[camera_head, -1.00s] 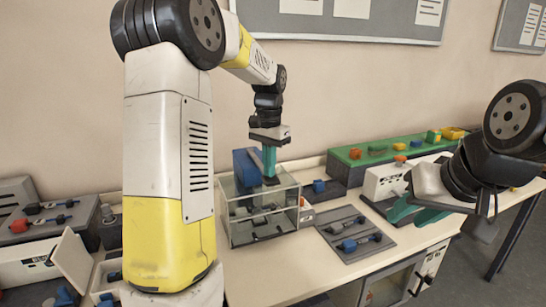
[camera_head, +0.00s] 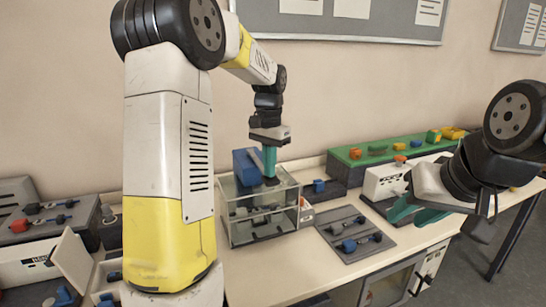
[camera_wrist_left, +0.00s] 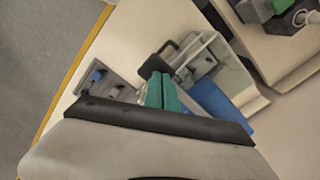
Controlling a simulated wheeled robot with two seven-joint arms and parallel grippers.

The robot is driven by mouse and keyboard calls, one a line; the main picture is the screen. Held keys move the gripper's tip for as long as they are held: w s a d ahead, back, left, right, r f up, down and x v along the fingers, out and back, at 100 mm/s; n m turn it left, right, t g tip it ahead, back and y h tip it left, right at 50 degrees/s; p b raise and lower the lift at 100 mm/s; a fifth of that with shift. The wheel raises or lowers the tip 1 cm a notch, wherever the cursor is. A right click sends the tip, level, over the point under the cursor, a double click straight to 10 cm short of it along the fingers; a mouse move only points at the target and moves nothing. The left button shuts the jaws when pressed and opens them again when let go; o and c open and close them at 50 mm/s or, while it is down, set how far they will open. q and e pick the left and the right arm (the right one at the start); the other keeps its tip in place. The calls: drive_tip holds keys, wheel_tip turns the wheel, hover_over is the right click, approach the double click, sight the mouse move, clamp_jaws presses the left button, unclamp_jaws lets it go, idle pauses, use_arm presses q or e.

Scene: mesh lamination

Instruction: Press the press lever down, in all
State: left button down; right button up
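The press is a clear box (camera_head: 238,226) with a blue upright block (camera_head: 245,166) at its back, standing on the table; the clear box also shows in the left wrist view (camera_wrist_left: 207,60). My left gripper (camera_head: 269,174) points down over the top of the press, its teal fingers shut together. In the left wrist view the fingertips (camera_wrist_left: 160,80) are at a black handle (camera_wrist_left: 154,66), which looks like the press lever. I cannot tell whether they touch it.
A grey mat (camera_head: 340,226) with blue-ended parts lies right of the press. A white box with an orange button (camera_head: 388,182) and a green board (camera_head: 372,150) with coloured pieces stand behind at right. An open white box (camera_head: 72,258) is at left.

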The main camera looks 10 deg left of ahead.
use_arm(q)
wheel_tip(320, 180, up, 11)
idle(0.9)
idle(0.5)
drive_tip(key=s+d+f+n+t+h, duration=0.1)
drive_tip(key=s+f+n+t, duration=0.1)
drive_tip(key=s, duration=1)
drive_tip(key=s+d+f+n+t+h, duration=0.1)
drive_tip(key=s+f+n+t, duration=0.1)
drive_tip(key=s, duration=1)
drive_tip(key=shift+s+f+n+t, duration=0.15)
drive_tip(key=shift+f+n+t, duration=0.25)
drive_tip(key=shift+t, duration=0.7)
drive_tip(key=shift+d+f, duration=0.1)
use_arm(e)
drive_tip(key=shift+c, duration=0.3)
